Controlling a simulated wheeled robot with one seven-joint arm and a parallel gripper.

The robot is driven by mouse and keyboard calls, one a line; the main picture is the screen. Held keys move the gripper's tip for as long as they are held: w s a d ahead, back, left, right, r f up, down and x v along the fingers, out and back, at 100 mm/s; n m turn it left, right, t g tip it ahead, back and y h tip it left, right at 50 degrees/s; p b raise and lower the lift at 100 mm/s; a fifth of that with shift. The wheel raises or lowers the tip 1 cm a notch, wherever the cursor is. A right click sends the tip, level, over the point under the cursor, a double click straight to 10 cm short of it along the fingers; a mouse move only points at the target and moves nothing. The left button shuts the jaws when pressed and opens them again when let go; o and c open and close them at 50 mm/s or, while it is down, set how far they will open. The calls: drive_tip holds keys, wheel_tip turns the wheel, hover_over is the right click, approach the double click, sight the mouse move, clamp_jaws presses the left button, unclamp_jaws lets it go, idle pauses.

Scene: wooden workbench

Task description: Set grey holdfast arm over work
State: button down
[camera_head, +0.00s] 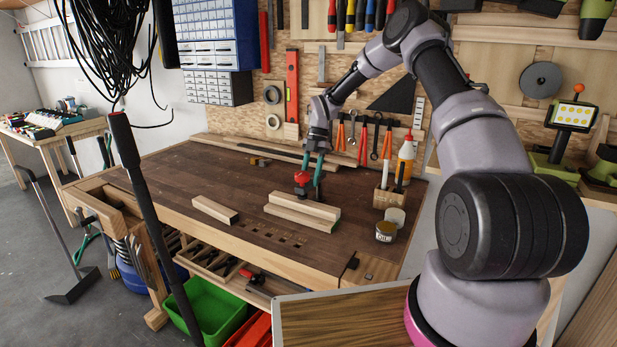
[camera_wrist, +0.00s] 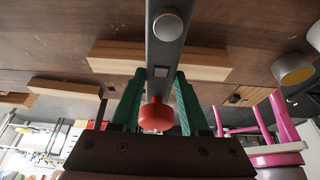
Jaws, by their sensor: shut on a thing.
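My gripper (camera_head: 309,178) has green fingers and is over the workbench, behind the stacked wooden boards. In the wrist view my gripper (camera_wrist: 157,105) is shut on the grey holdfast arm (camera_wrist: 165,55), a long bar with a round grey disc (camera_wrist: 168,26) near its far end. A red knob (camera_wrist: 156,116) sits between the fingers; the red part (camera_head: 301,177) also shows in the head view. In the wrist view the bar passes in front of a pale board (camera_wrist: 115,57); I cannot tell whether they touch. The boards (camera_head: 302,209) lie on the bench top.
A shorter wood block (camera_head: 214,209) lies left of the boards, near square holes in the bench (camera_head: 180,170). At the right are a tin (camera_head: 386,232), a wooden holder (camera_head: 387,197) and a glue bottle (camera_head: 406,157). Tools hang behind. The bench's left is mostly clear.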

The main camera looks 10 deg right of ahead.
drive_tip(key=shift+d, duration=0.1)
idle(0.5)
drive_tip(key=shift+c, duration=2)
unclamp_jaws()
drive_tip(key=v, duration=1)
drive_tip(key=shift+r, duration=0.4)
